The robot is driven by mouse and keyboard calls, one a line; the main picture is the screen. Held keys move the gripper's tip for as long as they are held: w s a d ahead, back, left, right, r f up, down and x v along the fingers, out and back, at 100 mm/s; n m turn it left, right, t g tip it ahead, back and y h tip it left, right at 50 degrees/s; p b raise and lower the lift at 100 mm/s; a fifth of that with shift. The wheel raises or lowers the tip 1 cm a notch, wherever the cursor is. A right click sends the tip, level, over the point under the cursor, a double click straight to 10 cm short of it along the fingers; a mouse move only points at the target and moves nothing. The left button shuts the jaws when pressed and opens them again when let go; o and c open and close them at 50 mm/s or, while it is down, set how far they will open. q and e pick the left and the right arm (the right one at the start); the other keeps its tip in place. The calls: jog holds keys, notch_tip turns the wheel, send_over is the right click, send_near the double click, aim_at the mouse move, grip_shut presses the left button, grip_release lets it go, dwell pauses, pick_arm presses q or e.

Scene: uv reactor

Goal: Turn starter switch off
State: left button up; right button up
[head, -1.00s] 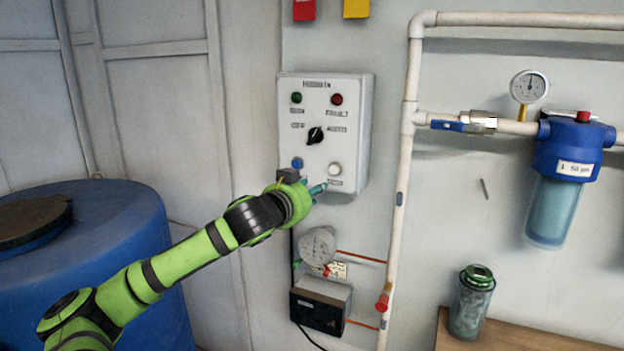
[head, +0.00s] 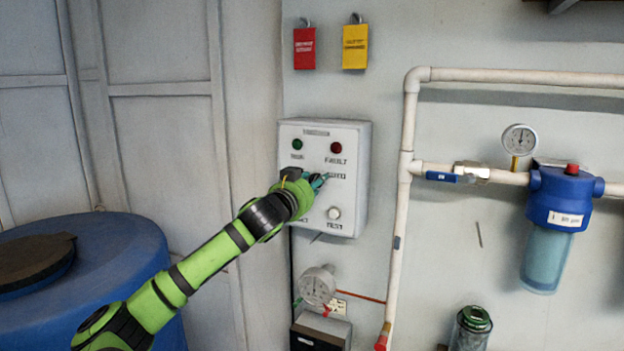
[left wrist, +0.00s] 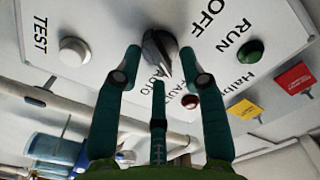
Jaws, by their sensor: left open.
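The starter switch is a dark rotary knob (left wrist: 158,52) on the white control panel (left wrist: 108,18). In the left wrist view, its pointed end with a pale mark is turned toward the AUTO label, away from the OFF label. My left gripper (left wrist: 161,47) is open, with its teal fingertips on either side of the knob. I cannot tell whether they touch it. In the head view, my left gripper (head: 318,182) is in front of the middle of the panel (head: 352,205) and hides the knob. My right gripper is not in view.
A green RUN light (head: 297,144), a red FAULT light (head: 336,148) and a white TEST button (head: 334,213) surround the switch. A white pipe (head: 404,175) runs just right of the panel. A blue barrel (head: 110,262) stands left.

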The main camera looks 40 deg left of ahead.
pick_arm(q)
grip_shut()
jog(key=shift+n, duration=0.4)
jog(key=n, duration=1.1)
jog(key=shift+s+a+r+b, duration=0.15)
jog(key=shift+a+r+b, duration=0.05)
jog(key=shift+a+b, duration=0.15)
dwell(0.4)
grip_release()
